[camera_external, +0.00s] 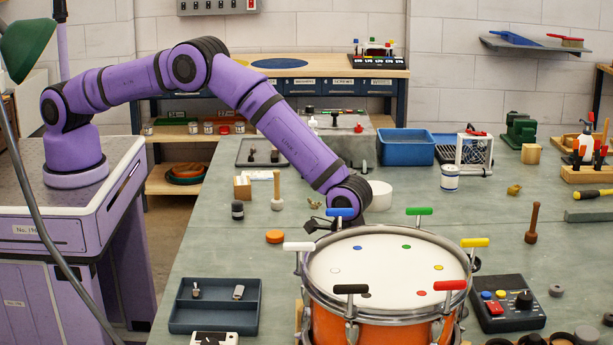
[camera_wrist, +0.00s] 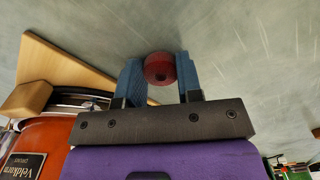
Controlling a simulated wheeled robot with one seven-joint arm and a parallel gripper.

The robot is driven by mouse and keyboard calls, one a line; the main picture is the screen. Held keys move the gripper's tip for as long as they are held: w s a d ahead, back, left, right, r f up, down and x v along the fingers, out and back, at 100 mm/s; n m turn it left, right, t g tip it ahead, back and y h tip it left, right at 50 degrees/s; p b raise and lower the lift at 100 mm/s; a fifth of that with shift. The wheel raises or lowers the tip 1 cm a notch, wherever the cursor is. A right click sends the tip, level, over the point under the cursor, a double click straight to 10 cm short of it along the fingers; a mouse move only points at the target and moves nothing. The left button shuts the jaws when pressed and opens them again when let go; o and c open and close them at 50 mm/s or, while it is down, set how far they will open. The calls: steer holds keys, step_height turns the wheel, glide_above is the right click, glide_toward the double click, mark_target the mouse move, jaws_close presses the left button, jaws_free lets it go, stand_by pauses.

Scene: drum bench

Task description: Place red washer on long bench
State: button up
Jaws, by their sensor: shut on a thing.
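The red washer (camera_wrist: 160,68) is between the two blue fingers of my gripper (camera_wrist: 159,72) in the wrist view. The fingers are closed on its sides. The green-grey long bench (camera_external: 215,250) fills the middle of the external view, and its top (camera_wrist: 235,60) lies beyond the fingers in the wrist view. In the external view my gripper (camera_external: 319,224) is low over the bench, just behind the drum's left rear rim. The washer cannot be made out there. I cannot tell whether the washer touches the bench top.
An orange drum (camera_external: 355,322) with coloured T-handles stands close in front of my gripper. An orange puck (camera_external: 275,237), a wooden peg (camera_external: 277,190) and a dark jar (camera_external: 237,210) stand to the left. A white round tub (camera_external: 379,196) is right behind. Bare bench lies left of the drum.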

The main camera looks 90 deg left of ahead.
steer(key=o, duration=0.9)
steer(key=shift+f, duration=0.1)
steer(key=shift+o, duration=0.2)
step_height(320, 180, up, 12)
steer(key=r, duration=0.1)
steer(key=s+a+r+n+t, duration=0.1)
steer(key=s+a+r, duration=0.1)
steer(key=a+r, duration=0.45)
steer(key=s+a+r, duration=0.2)
steer(key=a+r, duration=0.1)
steer(key=r, duration=0.7)
steer(key=s+a+r+n+t, duration=0.2)
steer(key=s+a+r, duration=1)
steer(key=r, duration=0.3)
steer(key=s+a+r+n+t, duration=0.15)
steer(key=s+a, duration=0.45)
steer(key=s, duration=0.7)
steer(key=s+a+r+n, duration=0.1)
steer(key=s+a+r, duration=0.35)
steer(key=s, duration=0.85)
steer(key=s+a+f, duration=0.3)
steer(key=s+f, duration=0.2)
steer(key=s, duration=0.3)
steer(key=shift+s+a+f+n+t, duration=0.2)
steer(key=shift+s+n+t, duration=0.15)
steer(key=shift+n, duration=0.1)
